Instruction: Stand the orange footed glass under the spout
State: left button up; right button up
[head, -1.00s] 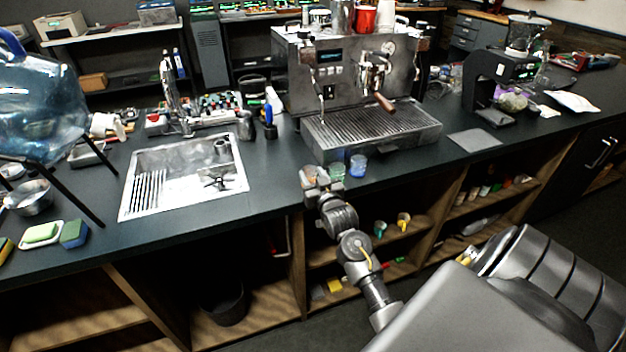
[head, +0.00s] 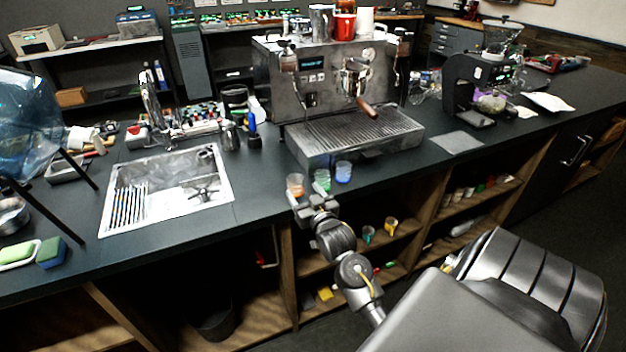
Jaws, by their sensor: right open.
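The orange footed glass (head: 295,185) stands upright on the dark counter near its front edge, left of a green glass (head: 322,180) and a blue glass (head: 343,172). My right gripper (head: 312,201) is at the counter's front edge, just in front of the orange and green glasses. It is open and empty, and appears apart from the glasses. The espresso machine (head: 290,85) stands behind them. Its portafilter (head: 355,78) with brown handle (head: 367,108) sits above the drip tray (head: 350,128); the spout itself is too small to make out. My left gripper is not in view.
The sink (head: 168,190) is left of the glasses. A grinder (head: 470,85) and a grey mat (head: 457,142) are to the right of the machine. Cups stand on top of the machine. The counter right of the blue glass is clear.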

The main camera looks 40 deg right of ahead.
jog(key=b+v, duration=0.1)
jog(key=v, duration=0.6)
jog(key=s+a+f+n+g+y, duration=0.1)
jog(key=a+f+g+y, duration=0.15)
jog(key=f, duration=1.05)
jog(key=a+f+n+g+y, duration=0.1)
jog(key=a+f+g, duration=0.25)
jog(key=f, duration=0.95)
jog(key=s+a+f+n+g+y, duration=0.1)
jog(key=s+a+f, duration=0.25)
jog(key=f, duration=0.35)
jog(key=s+a+f+g+y, duration=0.1)
jog(key=s+a+f, duration=0.1)
jog(key=s+f, duration=0.45)
jog(key=s+a+f+n+g, duration=0.1)
jog(key=s+f+g, duration=0.1)
jog(key=s+f, duration=0.4)
jog(key=s+a+f+n+g, duration=0.1)
jog(key=s+f+g, duration=0.2)
jog(key=s, duration=1.1)
jog(key=s+a+f+n+g, duration=0.1)
jog(key=s+f+g, duration=0.2)
jog(key=s+f, duration=0.6)
jog(key=shift+s+f, duration=0.15)
jog(key=shift+s, duration=0.6)
